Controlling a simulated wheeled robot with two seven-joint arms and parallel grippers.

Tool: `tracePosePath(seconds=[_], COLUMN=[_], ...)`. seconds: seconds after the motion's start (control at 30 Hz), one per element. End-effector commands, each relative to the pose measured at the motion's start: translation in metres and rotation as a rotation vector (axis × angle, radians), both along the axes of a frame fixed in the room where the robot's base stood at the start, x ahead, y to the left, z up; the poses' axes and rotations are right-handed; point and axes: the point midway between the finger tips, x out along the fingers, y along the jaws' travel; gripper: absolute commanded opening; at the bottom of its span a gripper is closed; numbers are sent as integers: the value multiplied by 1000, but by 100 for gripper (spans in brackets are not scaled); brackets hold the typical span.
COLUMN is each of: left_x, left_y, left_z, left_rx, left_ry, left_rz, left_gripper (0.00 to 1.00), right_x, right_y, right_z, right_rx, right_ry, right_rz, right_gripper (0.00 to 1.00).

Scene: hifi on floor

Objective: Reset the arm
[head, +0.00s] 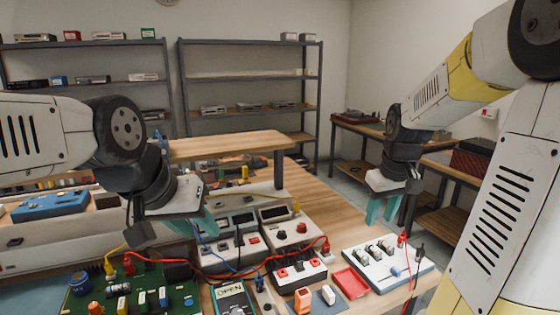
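My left gripper (196,226) has teal fingers and hangs over the left part of the workbench, above the bench instruments and behind the green circuit board (130,299). Its fingers look apart, with nothing seen between them. My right gripper (382,211) also has teal fingers and hangs over the bench's right side, above and behind the white component board (388,262). Its fingers look apart and empty. Both arms are bent, with the grippers pointing down. The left fingertips are partly hard to separate from the instruments behind them.
The wooden workbench (335,222) is crowded with meters, a red tray (351,283), a multimeter (233,299) and loose red and yellow leads. A raised wooden shelf (230,145) stands behind my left gripper. Metal racks (250,75) line the back wall. Side tables stand right.

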Motion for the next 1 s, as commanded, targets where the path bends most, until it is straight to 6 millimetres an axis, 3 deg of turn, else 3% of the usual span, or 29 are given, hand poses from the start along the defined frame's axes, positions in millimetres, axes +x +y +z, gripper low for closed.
tracePosePath(seconds=[0.03, 0.2, 0.4, 0.5, 0.67, 1.0], left_x=[0, 0, 0, 0, 0, 0], left_y=[0, 0, 0, 0, 0, 0], left_z=[0, 0, 0, 0, 0, 0], left_rx=[0, 0, 0, 0, 0, 0], left_ry=[0, 0, 0, 0, 0, 0], left_rz=[0, 0, 0, 0, 0, 0], left_gripper=[36, 36, 36, 36, 36, 36], right_x=[-15, -69, -123, -138, -148, -147], right_y=[16, 61, 95, 104, 109, 109], right_z=[18, 54, 70, 71, 71, 71], right_rx=[13, 92, 198, 237, 260, 259], right_ry=[-43, -157, -250, -273, -285, -285], right_rz=[-13, -75, -127, -142, -152, -152], right_gripper=[38, 38, 38, 38, 38, 38])
